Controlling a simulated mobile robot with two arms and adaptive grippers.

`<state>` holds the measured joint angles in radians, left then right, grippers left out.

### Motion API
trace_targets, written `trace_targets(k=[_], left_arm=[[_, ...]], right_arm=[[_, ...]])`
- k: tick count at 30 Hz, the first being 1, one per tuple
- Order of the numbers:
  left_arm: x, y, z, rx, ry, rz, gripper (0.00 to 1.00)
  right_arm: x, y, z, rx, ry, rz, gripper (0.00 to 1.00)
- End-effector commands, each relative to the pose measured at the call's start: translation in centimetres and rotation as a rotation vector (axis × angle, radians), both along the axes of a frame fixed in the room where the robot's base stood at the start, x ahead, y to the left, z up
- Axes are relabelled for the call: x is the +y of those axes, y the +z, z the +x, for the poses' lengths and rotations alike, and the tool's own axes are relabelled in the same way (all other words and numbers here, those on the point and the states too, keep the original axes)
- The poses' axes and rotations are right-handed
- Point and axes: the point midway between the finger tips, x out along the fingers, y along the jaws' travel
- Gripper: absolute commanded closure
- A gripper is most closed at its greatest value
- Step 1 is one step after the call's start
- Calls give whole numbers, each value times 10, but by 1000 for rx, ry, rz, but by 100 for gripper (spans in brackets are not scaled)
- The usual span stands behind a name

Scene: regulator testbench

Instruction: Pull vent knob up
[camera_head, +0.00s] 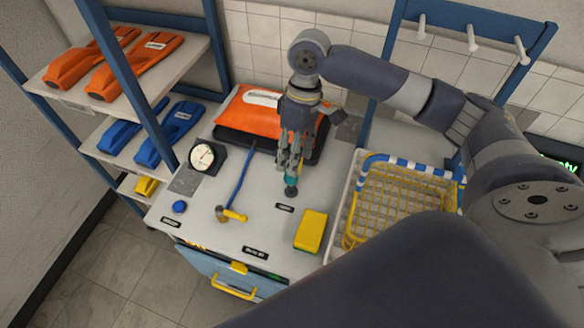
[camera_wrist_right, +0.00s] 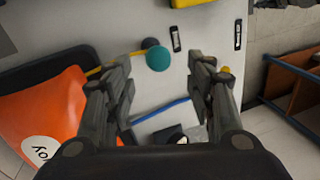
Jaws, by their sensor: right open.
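A round teal knob (camera_head: 291,181) stands on the bench top below my right gripper (camera_head: 289,170). It also shows in the right wrist view (camera_wrist_right: 159,60), between and just beyond the fingertips of my right gripper (camera_wrist_right: 160,68). The fingers are open, one to each side of the knob in that picture, with gaps on both sides. A small dark round part (camera_head: 291,191) shows close to the teal knob. The label (camera_head: 284,208) near it is too small to read, so I cannot confirm it is the vent knob. My left gripper is not in view.
An orange bag (camera_head: 240,115) lies in a black tray behind the knob. A yellow block (camera_head: 311,231) is in front, and a yellow wire basket (camera_head: 395,195) to the right.

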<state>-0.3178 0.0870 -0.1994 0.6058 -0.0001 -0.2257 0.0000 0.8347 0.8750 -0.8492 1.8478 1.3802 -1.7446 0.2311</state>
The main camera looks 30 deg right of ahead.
Motion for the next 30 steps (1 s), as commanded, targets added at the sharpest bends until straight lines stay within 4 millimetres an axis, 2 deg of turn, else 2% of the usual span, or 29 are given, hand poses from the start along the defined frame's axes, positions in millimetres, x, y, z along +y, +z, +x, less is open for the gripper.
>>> trace_targets(k=[6,13,17,22,23,29,30], left_arm=[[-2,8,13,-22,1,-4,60],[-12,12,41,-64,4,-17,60],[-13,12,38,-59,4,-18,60],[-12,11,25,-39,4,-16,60],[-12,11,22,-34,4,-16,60],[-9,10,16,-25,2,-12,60],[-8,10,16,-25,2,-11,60]], right_arm=[[7,-38,-6,3,2,-1,50],[11,-60,-8,1,0,-1,50],[11,-62,-7,-1,0,1,50],[11,-62,-7,-1,0,0,50],[11,-62,-7,-1,0,0,54],[11,-62,-7,-1,0,0,100],[11,-62,-7,-1,0,0,100]])
